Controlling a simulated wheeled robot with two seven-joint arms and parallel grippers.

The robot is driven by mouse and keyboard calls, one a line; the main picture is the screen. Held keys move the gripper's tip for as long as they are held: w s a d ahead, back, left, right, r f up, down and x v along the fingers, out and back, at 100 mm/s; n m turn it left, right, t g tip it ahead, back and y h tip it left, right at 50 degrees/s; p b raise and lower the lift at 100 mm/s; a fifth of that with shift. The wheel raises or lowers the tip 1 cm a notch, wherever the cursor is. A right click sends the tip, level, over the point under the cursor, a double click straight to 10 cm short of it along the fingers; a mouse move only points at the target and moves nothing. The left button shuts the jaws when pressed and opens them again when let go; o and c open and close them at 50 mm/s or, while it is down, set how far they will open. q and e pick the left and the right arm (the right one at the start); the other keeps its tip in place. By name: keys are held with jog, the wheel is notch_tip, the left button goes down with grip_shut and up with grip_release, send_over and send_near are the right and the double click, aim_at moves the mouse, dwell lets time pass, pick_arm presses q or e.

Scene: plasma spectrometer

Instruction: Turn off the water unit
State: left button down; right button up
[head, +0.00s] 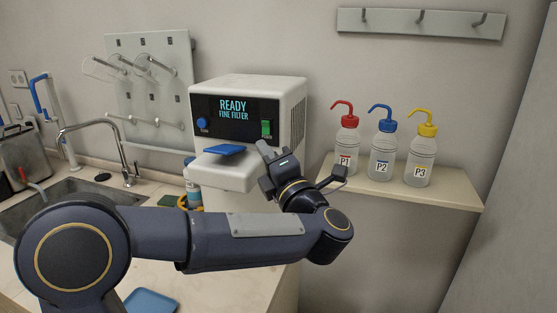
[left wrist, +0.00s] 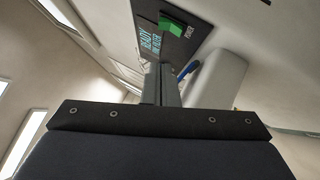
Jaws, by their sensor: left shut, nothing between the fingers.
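The water unit (head: 248,92) is a white box with a black front panel that reads "READY FINE FILTER". A green power switch (head: 266,128) sits at the panel's right end, and a blue knob (head: 201,124) at its left. The green switch also shows in the left wrist view (left wrist: 172,25), just beyond the fingers. A blue paddle (head: 224,150) sticks out below the panel. My left gripper (head: 264,148) is shut and empty, just below and in front of the green switch; I cannot tell whether it touches the unit. My right gripper is out of view.
Three wash bottles, P1 (head: 347,142), P2 (head: 383,157) and P3 (head: 420,162), stand on a shelf (head: 455,194) right of the unit, close to my left wrist. A sink (head: 70,190) with a tap is at left. A blue tray (head: 150,301) lies on the counter.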

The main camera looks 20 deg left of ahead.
aim_at(263, 123)
pick_arm(q)
jog(key=shift+w+a+r+p, duration=0.2)
jog(key=shift+w+r+p, duration=0.15)
jog(key=shift+w, duration=0.4)
jog(key=shift+w+a+r+p, duration=0.25)
jog(key=shift+w+r, duration=0.1)
jog(key=shift+w, duration=0.4)
jog(key=shift+w+a+r+p, duration=0.2)
jog(key=shift+w+r+p, duration=0.15)
jog(key=shift+w, duration=0.4)
jog(key=shift+w+r+m+h, duration=0.2)
jog(key=shift+r+m+h, duration=0.1)
jog(key=shift+r+m, duration=0.15)
jog(key=shift+s+r+m+h+p, duration=0.1)
jog(key=shift+r+m+h+p, duration=0.2)
jog(key=shift+m+h+p, duration=0.15)
jog(key=shift+f, duration=0.3)
